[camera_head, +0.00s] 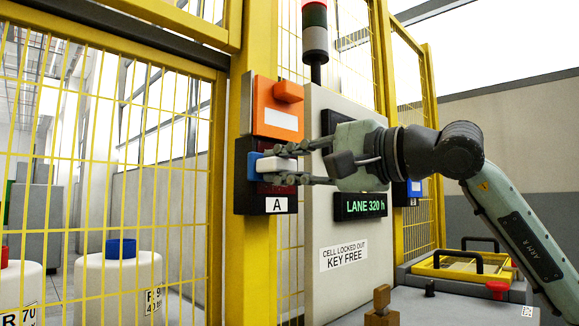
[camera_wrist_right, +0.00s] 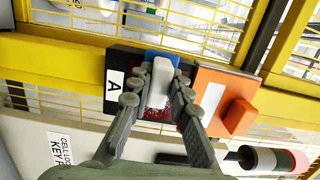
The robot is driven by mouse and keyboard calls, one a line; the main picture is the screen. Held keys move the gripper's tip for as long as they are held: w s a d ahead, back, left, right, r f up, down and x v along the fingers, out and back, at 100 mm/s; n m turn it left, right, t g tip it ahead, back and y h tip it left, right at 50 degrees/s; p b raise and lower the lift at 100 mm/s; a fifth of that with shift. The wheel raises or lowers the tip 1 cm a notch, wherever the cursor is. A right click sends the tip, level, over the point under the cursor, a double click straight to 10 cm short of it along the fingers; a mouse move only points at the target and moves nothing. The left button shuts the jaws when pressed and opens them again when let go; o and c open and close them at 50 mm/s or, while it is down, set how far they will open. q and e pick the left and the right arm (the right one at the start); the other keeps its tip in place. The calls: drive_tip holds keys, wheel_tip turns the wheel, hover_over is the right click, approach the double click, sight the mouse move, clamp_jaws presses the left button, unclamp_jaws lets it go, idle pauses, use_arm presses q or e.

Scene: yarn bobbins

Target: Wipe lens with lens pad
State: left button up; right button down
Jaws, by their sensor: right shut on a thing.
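My right gripper (camera_head: 290,163) is shut on the lens pad, a white block (camera_head: 274,165) with a blue face (camera_head: 252,166). The pad is at the front of a black box marked A on the yellow post. In the right wrist view the pad (camera_wrist_right: 162,75) sits between the fingertips of my right gripper (camera_wrist_right: 155,90). The dark red speckled lens (camera_wrist_right: 153,107) shows beside the pad, partly covered by it and the fingers. I cannot tell whether the pad touches the lens. My left gripper is not in view.
An orange box (camera_head: 278,106) is directly above the lens box. A grey panel (camera_head: 340,280) with a lane display (camera_head: 360,206) stands to the right. Yellow mesh fencing (camera_head: 110,150) is at the left. A yellow-rimmed tray (camera_head: 428,265) and a red knob (camera_head: 497,287) are at lower right.

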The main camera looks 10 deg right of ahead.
drive_tip(key=shift+r, duration=0.25)
drive_tip(key=shift+w+d, duration=0.5)
drive_tip(key=shift+d, duration=0.4)
drive_tip(key=shift+w+d, duration=0.5)
drive_tip(key=shift+d, duration=0.4)
drive_tip(key=shift+s+a, duration=0.55)
drive_tip(key=shift+a, duration=0.35)
drive_tip(key=shift+s+a, duration=0.5)
drive_tip(key=shift+a, duration=0.4)
drive_tip(key=shift+b+v, duration=0.8)
drive_tip(key=shift+v, duration=0.85)
drive_tip(key=shift+a+b+v, duration=0.25)
drive_tip(key=shift+b+v, duration=0.1)
drive_tip(key=shift+v, duration=1)
drive_tip(key=shift+s, duration=0.2)
drive_tip(key=shift+b+v, duration=0.45)
drive_tip(key=shift+v, duration=1.05)
